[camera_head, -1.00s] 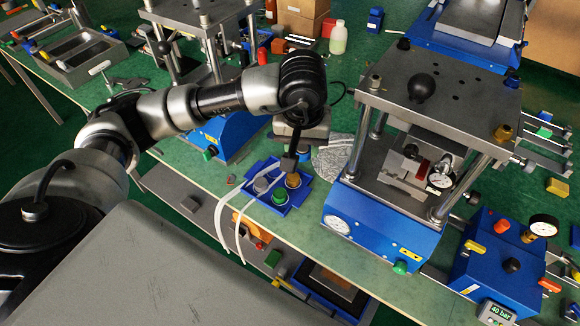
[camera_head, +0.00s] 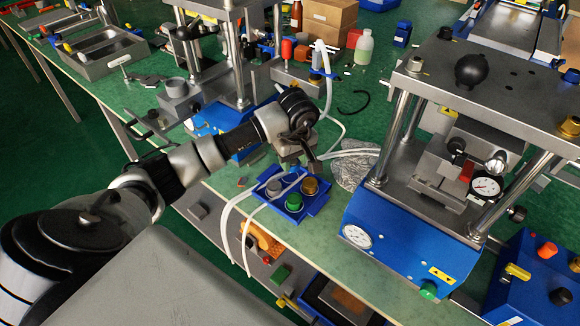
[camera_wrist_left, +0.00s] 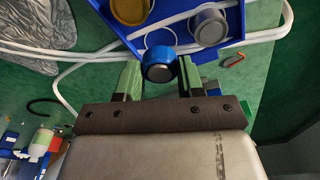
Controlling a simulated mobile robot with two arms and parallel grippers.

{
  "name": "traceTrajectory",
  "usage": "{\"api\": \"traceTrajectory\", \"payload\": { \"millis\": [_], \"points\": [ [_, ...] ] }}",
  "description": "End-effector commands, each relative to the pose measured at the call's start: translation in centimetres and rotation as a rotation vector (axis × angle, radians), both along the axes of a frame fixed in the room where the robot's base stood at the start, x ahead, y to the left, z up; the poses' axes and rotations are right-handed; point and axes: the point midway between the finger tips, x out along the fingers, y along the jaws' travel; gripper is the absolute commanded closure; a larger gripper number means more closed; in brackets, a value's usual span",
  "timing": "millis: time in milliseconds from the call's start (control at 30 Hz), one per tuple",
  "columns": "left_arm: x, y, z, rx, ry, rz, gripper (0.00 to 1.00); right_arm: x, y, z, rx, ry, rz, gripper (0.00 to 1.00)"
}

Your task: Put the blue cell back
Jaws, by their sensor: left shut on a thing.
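The blue cell (camera_wrist_left: 159,64) is a short round piece with a grey end face. My left gripper (camera_wrist_left: 160,76) is shut on it, with one green finger on each side. The blue tray (camera_wrist_left: 233,20) is just beyond it in the left wrist view, with an empty ring-marked place (camera_wrist_left: 161,35) nearest the cell. In the head view my left gripper (camera_head: 309,164) is at the back edge of the blue tray (camera_head: 318,201); the blue cell cannot be made out there.
White tubes (camera_head: 235,208) drape over the tray's left side and run past the gripper. A crumpled grey heap (camera_head: 350,168) lies right of the hand. The blue-based press (camera_head: 400,246) stands at the right. Some green bench top (camera_head: 345,215) is bare between tray and press.

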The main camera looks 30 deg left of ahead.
Motion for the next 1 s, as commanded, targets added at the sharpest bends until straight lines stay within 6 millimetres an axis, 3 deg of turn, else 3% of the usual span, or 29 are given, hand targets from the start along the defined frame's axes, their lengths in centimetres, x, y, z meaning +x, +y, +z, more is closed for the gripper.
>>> {"api": "traceTrajectory", "payload": {
  "millis": [267,500,867,900,1000],
  "points": [
    [0.7,1.4,-1.6,-0.002,0.002,-0.003,1.00,0.0,0.4,0.2,0.005,0.000,-0.001,0.63],
    [0.7,1.3,-4.8,-0.003,0.002,-0.002,1.00,0.1,1.3,0.7,0.018,0.000,0.000,0.63],
    [0.7,1.4,-5.4,0.000,-0.002,-0.003,1.00,0.1,1.1,0.2,0.014,-0.002,0.002,0.63],
    [0.7,1.4,-5.4,0.000,-0.002,-0.003,0.60,0.1,1.0,0.2,0.012,-0.001,0.002,0.63],
    [0.7,1.4,-5.3,-0.001,-0.001,-0.003,0.45,0.1,0.8,0.3,0.010,-0.002,0.003,0.63]
  ]
}}
